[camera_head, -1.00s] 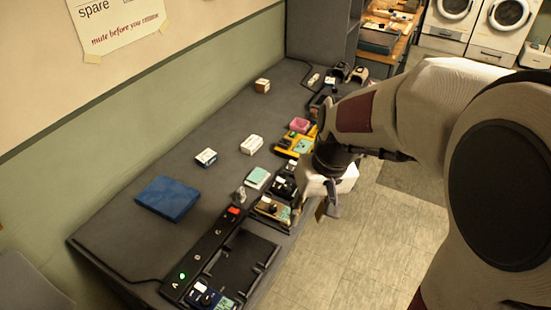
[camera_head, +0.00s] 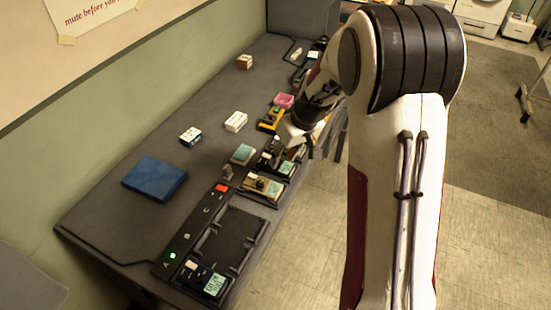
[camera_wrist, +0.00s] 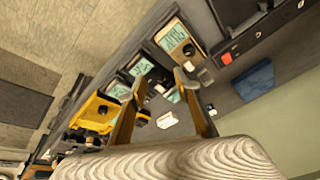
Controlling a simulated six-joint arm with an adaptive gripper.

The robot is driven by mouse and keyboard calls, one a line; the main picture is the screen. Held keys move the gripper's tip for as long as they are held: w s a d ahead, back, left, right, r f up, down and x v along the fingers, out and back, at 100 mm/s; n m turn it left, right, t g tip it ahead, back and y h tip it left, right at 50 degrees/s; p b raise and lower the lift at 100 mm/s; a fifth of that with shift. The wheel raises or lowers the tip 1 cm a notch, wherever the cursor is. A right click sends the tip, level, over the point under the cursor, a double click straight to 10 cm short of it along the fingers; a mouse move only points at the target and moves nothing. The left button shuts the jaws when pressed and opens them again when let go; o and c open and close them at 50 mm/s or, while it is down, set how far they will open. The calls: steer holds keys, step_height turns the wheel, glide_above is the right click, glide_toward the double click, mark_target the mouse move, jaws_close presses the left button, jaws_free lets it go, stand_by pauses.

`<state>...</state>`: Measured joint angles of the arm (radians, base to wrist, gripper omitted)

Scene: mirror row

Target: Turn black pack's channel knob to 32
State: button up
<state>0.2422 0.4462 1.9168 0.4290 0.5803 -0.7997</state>
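The black pack (camera_head: 275,157) lies in the row along the table's right edge, between the tan pack (camera_head: 262,187) and the yellow pack (camera_head: 271,119). It has a pale green screen (camera_head: 288,168) and dark knobs too small to read. In the wrist view its lit screen (camera_wrist: 141,67) shows just left of the fingertips, with digits I cannot read. My gripper (camera_wrist: 160,77) is open and empty, its two tan fingers apart and pointing toward the black pack's area. In the head view my gripper (camera_head: 299,143) is beside and above the pack, partly hidden by my arm.
A navy pack (camera_head: 203,279) sits at the front of the dark tray (camera_head: 232,238).

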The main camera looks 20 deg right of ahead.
steer(key=shift+w+d+r+n+t, duration=0.15)
steer(key=shift+w+r+n+t, duration=0.1)
steer(key=shift+w+r+n, duration=0.25)
steer(key=shift+w+d+r+n+t, duration=0.15)
steer(key=shift+w+r+n+t, duration=0.2)
steer(key=shift+w, duration=0.35)
steer(key=shift+f, duration=0.15)
steer(key=shift+f, duration=0.2)
steer(key=shift+x, duration=3.75)
steer(key=shift+d, duration=0.1)
jaws_close()
